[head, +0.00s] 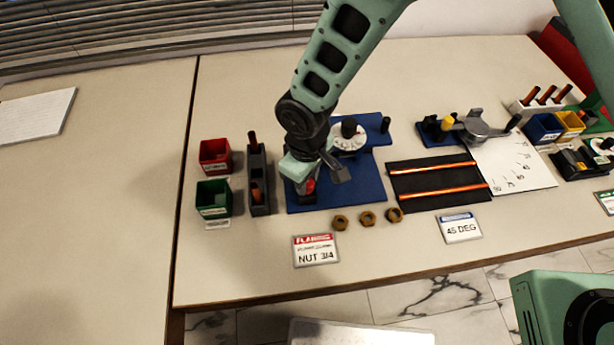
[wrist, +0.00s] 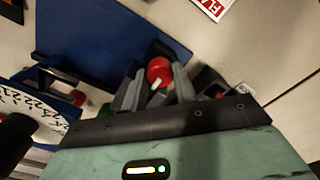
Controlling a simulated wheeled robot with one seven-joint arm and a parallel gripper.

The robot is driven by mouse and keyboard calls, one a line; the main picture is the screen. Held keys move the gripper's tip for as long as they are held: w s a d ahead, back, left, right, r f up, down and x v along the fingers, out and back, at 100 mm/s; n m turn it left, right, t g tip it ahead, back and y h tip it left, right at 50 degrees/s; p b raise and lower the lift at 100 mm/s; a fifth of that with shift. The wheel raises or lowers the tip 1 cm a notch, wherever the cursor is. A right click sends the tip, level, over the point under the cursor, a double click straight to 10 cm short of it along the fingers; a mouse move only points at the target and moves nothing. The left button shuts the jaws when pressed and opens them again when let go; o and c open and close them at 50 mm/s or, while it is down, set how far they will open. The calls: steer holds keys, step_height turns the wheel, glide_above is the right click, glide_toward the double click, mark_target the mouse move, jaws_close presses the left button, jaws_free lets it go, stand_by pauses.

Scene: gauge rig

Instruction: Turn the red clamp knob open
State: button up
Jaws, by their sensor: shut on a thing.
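The red clamp knob (head: 310,186) sits on the blue gauge base (head: 365,190), mostly hidden by my gripper (head: 305,182) in the head view. In the wrist view the knob (wrist: 159,70) is a round red shape with a small white mark, between the two grey fingers of my gripper (wrist: 156,86). My gripper is shut on the knob from above. The white dial (head: 349,136) stands behind it on the blue base, and its numbered face (wrist: 28,108) shows at the left of the wrist view.
A red bin (head: 215,155), a green bin (head: 213,197) and a dark holder (head: 259,180) stand left of the base. Three brass nuts (head: 367,218) and a NUT 3/4 card (head: 316,250) lie in front. A black mat with copper rods (head: 438,181) lies to the right.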

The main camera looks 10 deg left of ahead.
stand_by(0.3)
steer(key=o, duration=1)
steer(key=shift+c, duration=0.2)
steer(key=m+p, duration=0.1)
steer(key=m, duration=0.3)
steer(key=shift+r, duration=0.15)
steer(key=m+p, duration=0.2)
steer(key=m, duration=0.4)
steer(key=shift+m, duration=0.3)
step_height(320, 180, up, 17)
steer(key=b, duration=0.3)
